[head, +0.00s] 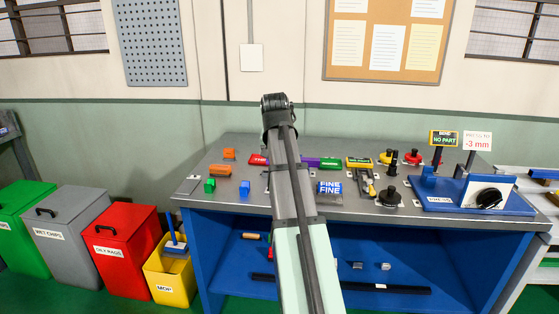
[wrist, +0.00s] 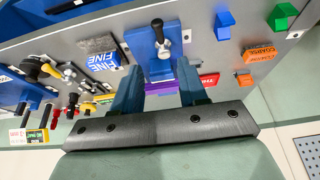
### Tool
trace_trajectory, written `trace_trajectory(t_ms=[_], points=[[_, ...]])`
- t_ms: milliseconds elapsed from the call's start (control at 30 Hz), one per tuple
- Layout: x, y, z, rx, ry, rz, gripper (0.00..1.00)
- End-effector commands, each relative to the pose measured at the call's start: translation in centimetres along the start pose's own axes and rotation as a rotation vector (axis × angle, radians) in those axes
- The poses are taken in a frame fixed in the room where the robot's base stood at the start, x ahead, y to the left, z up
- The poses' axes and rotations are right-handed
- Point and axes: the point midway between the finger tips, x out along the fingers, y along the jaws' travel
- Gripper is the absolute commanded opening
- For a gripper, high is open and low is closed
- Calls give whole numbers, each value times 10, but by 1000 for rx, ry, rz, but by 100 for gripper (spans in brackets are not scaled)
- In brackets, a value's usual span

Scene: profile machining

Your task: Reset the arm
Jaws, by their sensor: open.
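My arm (head: 293,200) stretches out over the workbench (head: 225,155), its far end raised above the bench's back edge in the head view. My gripper is hidden behind the arm there. In the wrist view my gripper (wrist: 158,80) is open, its two dark blue fingers spread apart with nothing held. Beyond and between the fingers, a purple item (wrist: 160,88) and a blue fixture (wrist: 158,66) with a black-knobbed lever show on the bench; I cannot tell the exact gap to them.
Orange, green and blue blocks lie at the bench's left, with a blue block (head: 245,188) near the arm. A FINE box (head: 330,193), dark knobs and a blue gauge stand (head: 470,207) are to the right. Red (head: 125,255) and yellow bins stand left.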

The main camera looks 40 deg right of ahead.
Motion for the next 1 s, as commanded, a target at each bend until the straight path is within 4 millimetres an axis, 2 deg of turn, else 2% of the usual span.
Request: trace_trajectory(t_ms=[333, 467, 567, 667, 1000], points=[[1, 0, 0, 0, 0, 0, 43], [11, -5, 5, -11, -12, -1, 43], [33, -13, 15, -31, -34, -1, 43], [62, -25, 31, -61, -66, -1, 43], [165, -63, 99, -169, -182, -3, 43]])
